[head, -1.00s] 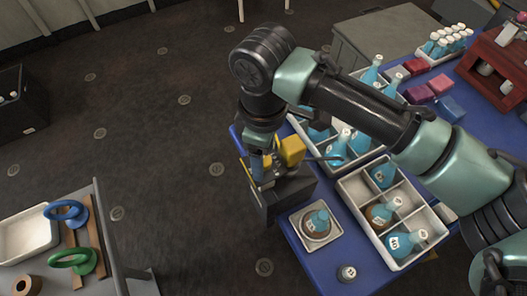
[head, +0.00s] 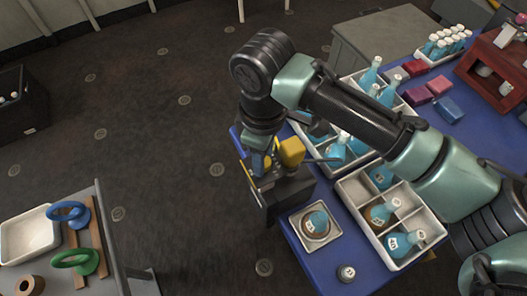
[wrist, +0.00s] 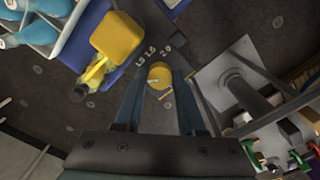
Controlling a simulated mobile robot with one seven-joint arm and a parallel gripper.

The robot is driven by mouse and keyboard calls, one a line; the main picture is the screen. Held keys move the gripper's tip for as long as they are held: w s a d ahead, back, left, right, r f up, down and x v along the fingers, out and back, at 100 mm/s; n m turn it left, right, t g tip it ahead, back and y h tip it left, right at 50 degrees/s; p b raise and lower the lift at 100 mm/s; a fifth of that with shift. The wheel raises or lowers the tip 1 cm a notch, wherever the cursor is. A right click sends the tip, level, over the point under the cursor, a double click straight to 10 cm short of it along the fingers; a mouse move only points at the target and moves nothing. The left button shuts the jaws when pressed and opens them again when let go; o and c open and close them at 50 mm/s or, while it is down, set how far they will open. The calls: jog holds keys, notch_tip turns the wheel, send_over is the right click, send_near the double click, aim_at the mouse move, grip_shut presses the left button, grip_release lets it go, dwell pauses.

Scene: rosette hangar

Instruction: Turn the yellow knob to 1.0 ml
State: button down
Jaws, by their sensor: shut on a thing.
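The yellow knob (wrist: 159,76) sits on a dark panel in the wrist view, between the two fingers of my gripper (wrist: 160,84). The fingers are shut on its sides. In the head view my gripper (head: 262,163) is at the dark box (head: 288,192) at the left end of the blue table. The knob is hidden there by the gripper and arm.
A yellow block (head: 291,151) stands close beside my gripper; it also shows in the wrist view (wrist: 118,37). A flask on a pale square tray (head: 308,239) and white divided crates (head: 349,191) of blue flasks are to the right.

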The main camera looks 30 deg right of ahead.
jog(key=m+p, duration=0.3)
jog(key=m, duration=0.1)
jog(key=shift+a+r+p, duration=0.1)
jog(key=shift+r+p, duration=0.05)
jog(key=shift+p, duration=0.15)
jog(key=shift+m+p, duration=0.75)
jog(key=shift+m, duration=0.55)
jog(key=c, duration=0.5)
grip_release()
notch_tip(320, 180, up, 13)
jog(key=p, duration=0.2)
jog(key=shift+f, duration=0.2)
